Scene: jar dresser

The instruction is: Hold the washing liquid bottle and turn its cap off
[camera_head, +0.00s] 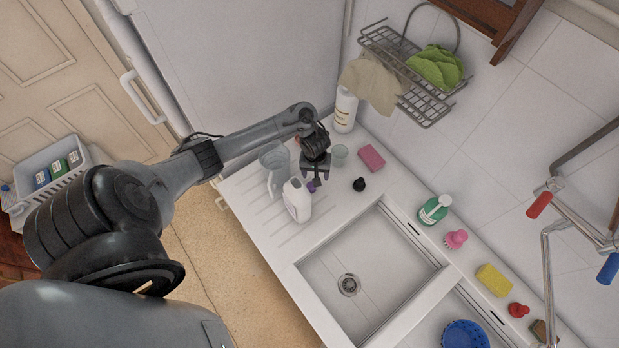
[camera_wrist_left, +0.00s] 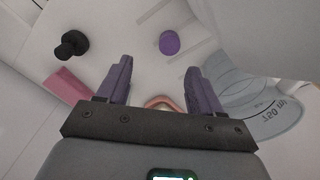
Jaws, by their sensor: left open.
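The washing liquid bottle (camera_head: 297,203) is white with a handle and stands upright on the draining board; no cap shows on its top. A purple cap (camera_head: 312,186) is beside it, on the gripper's side. My left gripper (camera_head: 315,178) points down just behind the bottle, near the cap. In the left wrist view its two fingers (camera_wrist_left: 160,85) are apart with nothing held between them. The cap (camera_wrist_left: 169,43) lies beyond the fingertips there; I cannot tell whether it rests on the counter. My right gripper is not in view.
A clear measuring jug (camera_head: 274,163) stands left of the gripper and also shows in the wrist view (camera_wrist_left: 262,100). The sink (camera_head: 350,260) lies in front.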

